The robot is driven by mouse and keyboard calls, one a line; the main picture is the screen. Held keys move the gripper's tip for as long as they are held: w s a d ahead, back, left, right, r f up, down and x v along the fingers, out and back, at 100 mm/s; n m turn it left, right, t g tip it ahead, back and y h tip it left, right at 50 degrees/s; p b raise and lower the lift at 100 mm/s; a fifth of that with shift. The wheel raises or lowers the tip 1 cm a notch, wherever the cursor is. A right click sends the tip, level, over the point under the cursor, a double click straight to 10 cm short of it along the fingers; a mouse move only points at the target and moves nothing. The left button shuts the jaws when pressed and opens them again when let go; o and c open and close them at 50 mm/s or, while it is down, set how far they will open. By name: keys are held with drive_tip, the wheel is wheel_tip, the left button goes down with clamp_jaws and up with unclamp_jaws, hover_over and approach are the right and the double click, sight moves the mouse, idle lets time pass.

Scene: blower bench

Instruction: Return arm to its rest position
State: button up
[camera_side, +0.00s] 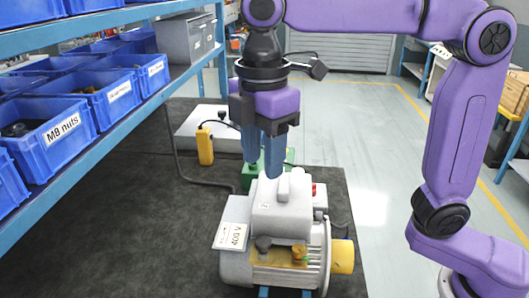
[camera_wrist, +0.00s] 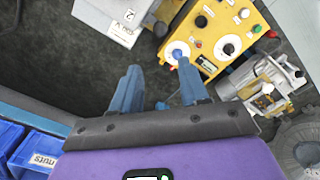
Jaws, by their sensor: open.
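My gripper (camera_side: 262,178) hangs fingers-down from my purple arm, with two blue fingers apart and nothing between them. In the side view its fingertips overlap the area just behind and left of the top handle of a grey blower unit (camera_side: 285,220); I cannot tell the exact gap. The blower carries a white "400 V" tag (camera_side: 232,235) and a yellow end cap (camera_side: 342,256). In the wrist view the open gripper (camera_wrist: 158,68) points towards the dark mat, left of a yellow panel (camera_wrist: 207,37) with dials and knobs.
Blue bins (camera_side: 62,126), one labelled M8 nuts, fill the shelf (camera_side: 125,109) on the left. A yellow handheld device (camera_side: 205,147) and a green object (camera_side: 248,177) are behind the blower. The dark mat (camera_side: 130,235) is clear at front left.

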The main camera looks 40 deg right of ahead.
drive_tip(key=s+d+f+m, duration=0.2)
drive_tip(key=s+d+f, duration=0.6)
drive_tip(key=d, duration=0.2)
drive_tip(key=s+d+f+m, duration=0.3)
drive_tip(key=s+d+f, duration=0.5)
drive_tip(key=d, duration=0.3)
drive_tip(key=shift+s+d+m, duration=0.25)
drive_tip(key=shift+s+m, duration=0.05)
